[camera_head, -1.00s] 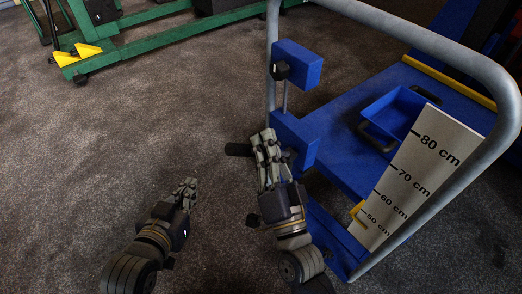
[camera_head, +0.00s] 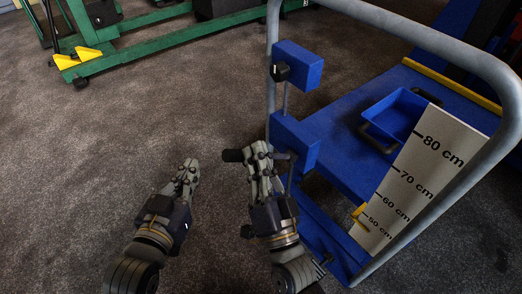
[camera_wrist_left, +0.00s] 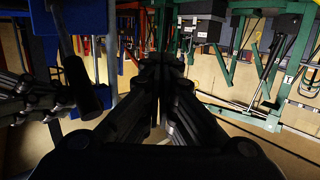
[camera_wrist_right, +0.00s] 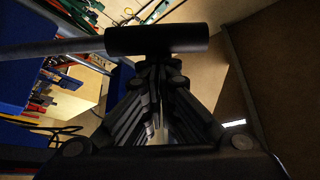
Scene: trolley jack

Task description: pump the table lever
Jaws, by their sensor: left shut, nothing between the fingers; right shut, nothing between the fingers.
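The trolley's lever ends in a black cylindrical handle (camera_head: 232,155), which shows beside my right gripper. In the right wrist view the black handle (camera_wrist_right: 155,40) lies crosswise just beyond the fingertips, with its grey rod running left. My right gripper (camera_head: 261,148) is shut and empty, close to the handle; whether it touches is unclear. The handle also shows in the left wrist view (camera_wrist_left: 83,93). My left gripper (camera_head: 190,166) is shut and empty over the floor, left of the lever. A white height board (camera_head: 416,175) has a yellow pointer (camera_head: 358,213) near 50 cm.
The blue table (camera_head: 345,160) has a thick grey push bar (camera_head: 430,35) around it. A blue bin (camera_head: 400,115) stands on it. Blue blocks (camera_head: 297,65) sit on its left side. A green frame (camera_head: 140,45) is at the back left. The carpet between is clear.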

